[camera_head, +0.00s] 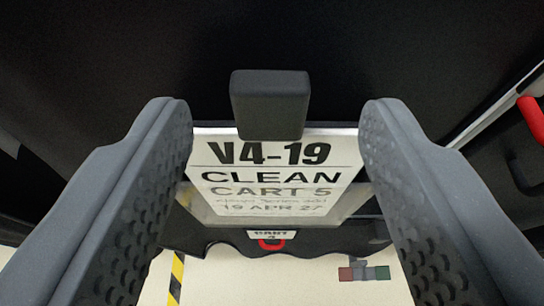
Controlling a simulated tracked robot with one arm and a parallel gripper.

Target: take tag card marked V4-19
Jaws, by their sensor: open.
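The white tag card (270,178) marked V4-19, CLEAN, CART 5 hangs at the middle of the view, with a smaller last line that reads about 19 APR 27. A dark block (270,100), which looks like a clip or holder, covers its top edge. My gripper (278,125) is open, with one grey ridged finger on the left and one on the right of the card. I cannot tell whether either finger touches the card. The lower part of the card looks dimmed or see-through.
Black cover fabric fills the top and both sides. Below the card is a small label (271,235) reading CART, with a red piece under it. The pale floor (320,280) carries yellow-black tape (176,278). A red handle (532,118) is at the right edge.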

